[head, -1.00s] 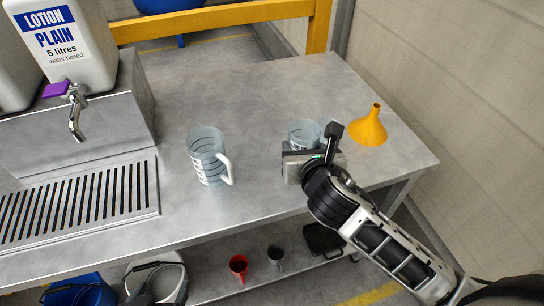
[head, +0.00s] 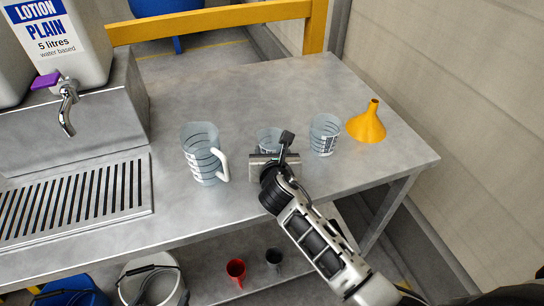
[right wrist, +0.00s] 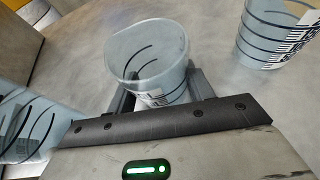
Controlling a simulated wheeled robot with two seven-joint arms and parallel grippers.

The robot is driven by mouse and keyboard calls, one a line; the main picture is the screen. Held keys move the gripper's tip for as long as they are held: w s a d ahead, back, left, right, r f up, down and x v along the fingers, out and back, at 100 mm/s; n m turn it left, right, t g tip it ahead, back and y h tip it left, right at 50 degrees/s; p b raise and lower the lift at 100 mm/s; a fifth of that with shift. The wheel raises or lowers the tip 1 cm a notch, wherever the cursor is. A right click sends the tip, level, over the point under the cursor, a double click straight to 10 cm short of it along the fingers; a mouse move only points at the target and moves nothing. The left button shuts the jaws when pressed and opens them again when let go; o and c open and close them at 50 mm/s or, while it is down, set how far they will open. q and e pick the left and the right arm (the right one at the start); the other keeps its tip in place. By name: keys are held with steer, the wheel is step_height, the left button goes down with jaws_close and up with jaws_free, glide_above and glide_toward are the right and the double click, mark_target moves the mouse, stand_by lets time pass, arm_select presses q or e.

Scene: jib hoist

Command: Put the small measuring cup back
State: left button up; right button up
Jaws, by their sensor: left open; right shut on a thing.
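The small measuring cup (head: 269,137), clear with dark marks, is in my right gripper (head: 272,153), between the handled jug and another clear cup. In the right wrist view the small cup (right wrist: 150,58) sits between the two fingers (right wrist: 160,92), its open top showing. I cannot tell whether its base touches the table. A larger clear measuring jug (head: 201,152) with a white handle stands to its left. A mid-sized clear measuring cup (head: 324,134) stands to its right, apart from it. My left gripper does not show.
A yellow funnel (head: 367,123) stands near the right end of the steel table (head: 225,100). A drip grate (head: 80,195) and a lotion container with tap (head: 60,45) are at left. Red (head: 236,270) and grey (head: 274,257) vessels are on the lower shelf. The table's back is clear.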

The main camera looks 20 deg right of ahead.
steer(key=shift+f, duration=0.5)
steer(key=shift+r, duration=0.1)
steer(key=o, duration=1)
